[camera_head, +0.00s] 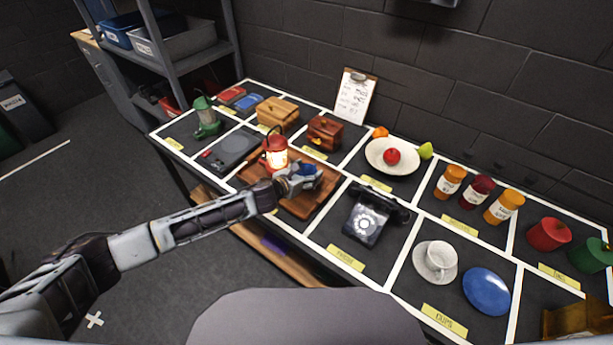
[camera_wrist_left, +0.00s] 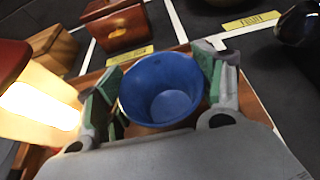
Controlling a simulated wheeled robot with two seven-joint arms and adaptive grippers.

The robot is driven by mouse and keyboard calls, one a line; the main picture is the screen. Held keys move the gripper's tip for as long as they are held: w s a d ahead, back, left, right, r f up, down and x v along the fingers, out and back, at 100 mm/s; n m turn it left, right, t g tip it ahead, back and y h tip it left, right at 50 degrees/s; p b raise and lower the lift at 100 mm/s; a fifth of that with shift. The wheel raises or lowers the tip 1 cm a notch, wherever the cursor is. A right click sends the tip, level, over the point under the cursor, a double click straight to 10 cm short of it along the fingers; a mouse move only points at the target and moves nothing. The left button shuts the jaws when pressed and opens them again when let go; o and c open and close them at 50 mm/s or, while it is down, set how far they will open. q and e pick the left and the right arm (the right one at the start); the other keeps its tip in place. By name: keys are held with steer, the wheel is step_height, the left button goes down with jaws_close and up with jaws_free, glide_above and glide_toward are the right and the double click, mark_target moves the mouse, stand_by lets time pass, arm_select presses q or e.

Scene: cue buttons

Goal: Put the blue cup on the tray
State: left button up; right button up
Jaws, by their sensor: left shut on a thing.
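The blue cup (camera_head: 308,170) is between the fingers of my left gripper (camera_head: 300,182), which is shut on it. In the left wrist view the cup (camera_wrist_left: 165,90) shows its open mouth, with a green-padded finger on each side. The wooden tray (camera_head: 302,208) lies on the table under the gripper and cup. I cannot tell whether the cup's base touches it. The arm and gripper hide part of the tray. My right gripper is not in view.
A lit red lantern (camera_head: 275,154) stands close to the left of the gripper, by the tray. A black phone (camera_head: 366,218) is to the right. A white cup (camera_head: 440,256) on a saucer and a blue saucer (camera_head: 486,291) are nearer. A fruit plate (camera_head: 378,158) is behind.

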arm_select(q)
steer(key=shift+f, duration=0.9)
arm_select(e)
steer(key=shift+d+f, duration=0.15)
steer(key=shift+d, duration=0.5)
